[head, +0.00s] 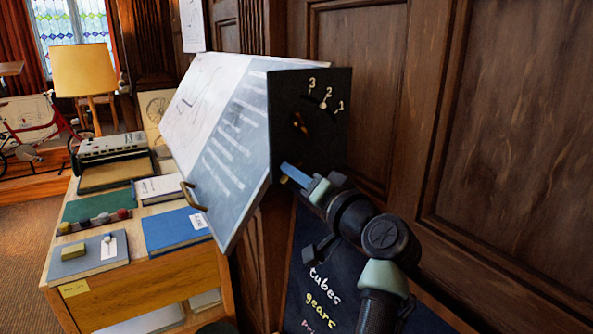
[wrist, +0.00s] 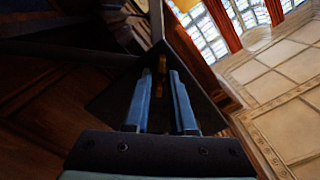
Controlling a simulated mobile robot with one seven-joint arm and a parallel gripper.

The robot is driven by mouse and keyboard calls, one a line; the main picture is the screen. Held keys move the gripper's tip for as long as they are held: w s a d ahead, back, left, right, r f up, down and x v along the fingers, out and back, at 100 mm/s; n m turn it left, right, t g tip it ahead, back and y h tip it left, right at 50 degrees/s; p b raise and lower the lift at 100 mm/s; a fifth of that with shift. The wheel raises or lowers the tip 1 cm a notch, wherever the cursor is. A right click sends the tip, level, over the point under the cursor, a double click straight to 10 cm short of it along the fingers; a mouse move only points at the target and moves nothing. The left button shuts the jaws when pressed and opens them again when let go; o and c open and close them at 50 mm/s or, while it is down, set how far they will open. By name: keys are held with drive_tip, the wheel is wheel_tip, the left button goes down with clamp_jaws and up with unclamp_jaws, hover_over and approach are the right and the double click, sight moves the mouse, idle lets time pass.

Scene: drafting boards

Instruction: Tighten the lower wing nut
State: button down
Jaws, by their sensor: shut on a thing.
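A dark plate (head: 335,140) stands at the right end of the tilted drawing board. A brass wing nut (head: 300,124) shows on its face, below the numbers 3, 2, 1. My gripper (head: 285,176) is at the plate's lower edge, well below that nut. Its blue fingers are shut on a small brass piece (head: 284,180), which appears to be the lower wing nut and is mostly hidden by them. In the wrist view, the brass (wrist: 162,64) shows between the blue fingertips, against the dark plate. The nut's turn angle cannot be told.
The drawing board (head: 225,150) leans left of the plate, with a brass handle (head: 192,196) at its lower edge. A wooden desk (head: 150,275) with books and a typewriter (head: 112,147) stands at left. Wood panelling (head: 510,120) rises close behind my arm. A dark lettered board (head: 310,275) is below.

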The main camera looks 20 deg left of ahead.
drive_tip(key=m+p, duration=0.4)
drive_tip(key=m, duration=0.4)
drive_tip(key=shift+m+p, duration=0.3)
drive_tip(key=shift+m, duration=0.1)
idle(0.4)
drive_tip(key=c, duration=0.7)
unclamp_jaws()
drive_tip(key=shift+c, duration=0.2)
